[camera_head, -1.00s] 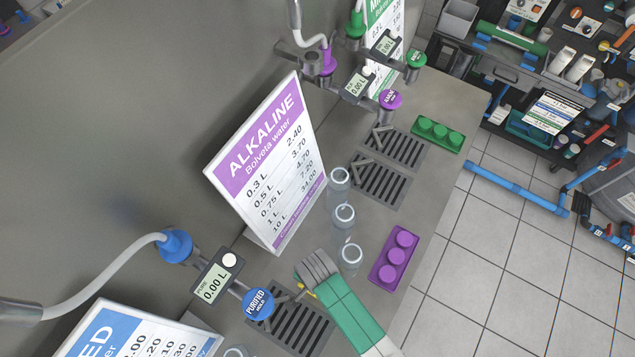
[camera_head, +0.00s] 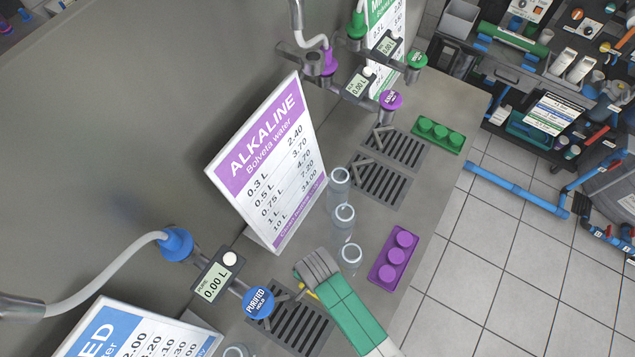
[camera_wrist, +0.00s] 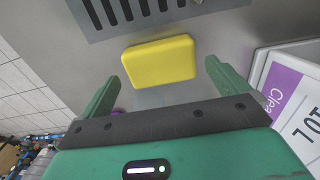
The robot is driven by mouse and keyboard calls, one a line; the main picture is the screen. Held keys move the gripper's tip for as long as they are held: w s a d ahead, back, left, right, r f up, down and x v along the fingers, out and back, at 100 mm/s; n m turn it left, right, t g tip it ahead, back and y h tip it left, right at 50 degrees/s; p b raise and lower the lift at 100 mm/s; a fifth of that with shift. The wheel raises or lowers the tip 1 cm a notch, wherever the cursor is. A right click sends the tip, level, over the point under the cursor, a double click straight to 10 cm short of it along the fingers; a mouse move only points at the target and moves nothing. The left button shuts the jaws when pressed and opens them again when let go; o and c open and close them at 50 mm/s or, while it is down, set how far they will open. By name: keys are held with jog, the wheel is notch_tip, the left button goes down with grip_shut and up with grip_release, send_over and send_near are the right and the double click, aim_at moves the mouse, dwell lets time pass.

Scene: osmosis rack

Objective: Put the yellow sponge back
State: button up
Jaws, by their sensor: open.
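The yellow sponge (camera_wrist: 158,62) lies flat on the grey counter in the wrist view, beside the slotted drain grate (camera_wrist: 150,12). My gripper (camera_wrist: 165,74) is open, with one finger to the left of the sponge and one to the right. The sponge sits ahead of and partly between the fingertips, and no finger is seen touching it. In the head view my green gripper (camera_head: 318,266) is over the counter by the lower grate (camera_head: 290,325). It hides nearly all of the sponge there; only a small yellow sliver shows at its left edge.
Three clear glasses (camera_head: 344,216) stand in a row just beyond my gripper. A purple block holder (camera_head: 393,258) lies to the right near the counter edge. The ALKALINE sign (camera_head: 265,165) and the blue PURIFIED tap (camera_head: 258,303) are close on the left.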

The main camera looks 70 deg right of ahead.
notch_tip(320, 180, up, 9)
jog(key=shift+f+p, duration=0.2)
jog(key=shift+p, duration=0.2)
